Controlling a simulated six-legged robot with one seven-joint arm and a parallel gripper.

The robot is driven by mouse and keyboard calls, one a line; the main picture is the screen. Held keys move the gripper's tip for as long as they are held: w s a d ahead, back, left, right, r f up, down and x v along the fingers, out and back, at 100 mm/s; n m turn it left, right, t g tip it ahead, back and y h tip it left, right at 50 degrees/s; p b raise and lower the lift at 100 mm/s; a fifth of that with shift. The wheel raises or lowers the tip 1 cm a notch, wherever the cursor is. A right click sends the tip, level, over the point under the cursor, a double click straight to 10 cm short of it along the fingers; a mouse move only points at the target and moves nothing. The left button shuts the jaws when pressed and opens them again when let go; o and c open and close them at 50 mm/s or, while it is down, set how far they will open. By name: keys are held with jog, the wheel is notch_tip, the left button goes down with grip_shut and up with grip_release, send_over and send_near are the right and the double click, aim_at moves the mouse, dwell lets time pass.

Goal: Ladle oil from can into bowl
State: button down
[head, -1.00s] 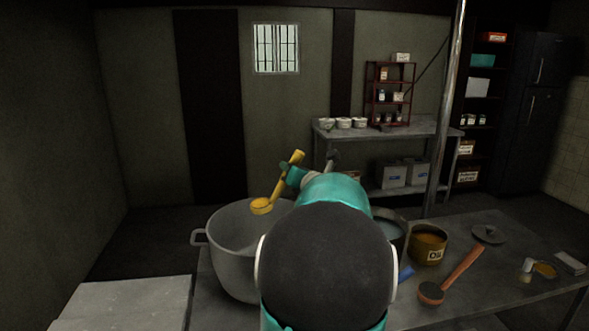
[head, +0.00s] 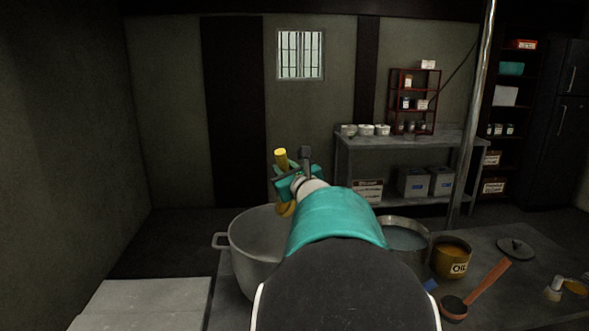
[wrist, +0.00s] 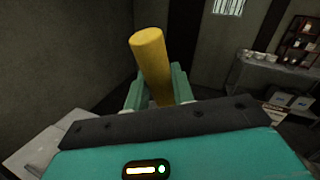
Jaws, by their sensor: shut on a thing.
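My gripper (head: 292,184) is shut on the yellow handle of a ladle (head: 281,158) above the big pot; the handle also stands between the jaws in the wrist view (wrist: 152,62). The ladle's cup shows partly below my gripper, and its contents cannot be seen. The oil can (head: 451,259), labelled OIL and holding amber oil, stands open on the table to the right of my arm. A large grey pot or bowl (head: 254,256) with a side handle stands left of my arm, its right part hidden behind the arm.
A metal pot of greyish liquid (head: 404,238) stands left of the oil can. A brush with an orange handle (head: 487,286), a dark lid (head: 515,247) and a small pale item (head: 553,290) lie on the table. A metal pole (head: 472,120) rises behind. Small bowls (head: 366,130) stand on the back shelf.

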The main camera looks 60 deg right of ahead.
jog(key=w+a+f+n+y, duration=0.1)
jog(key=w+a+f+n, duration=0.3)
jog(key=a+f+n, duration=0.3)
jog(key=shift+a+n+t, duration=0.3)
jog(key=shift+a+n, duration=0.35)
jog(key=shift+n, duration=1.55)
jog(key=shift+w, duration=0.1)
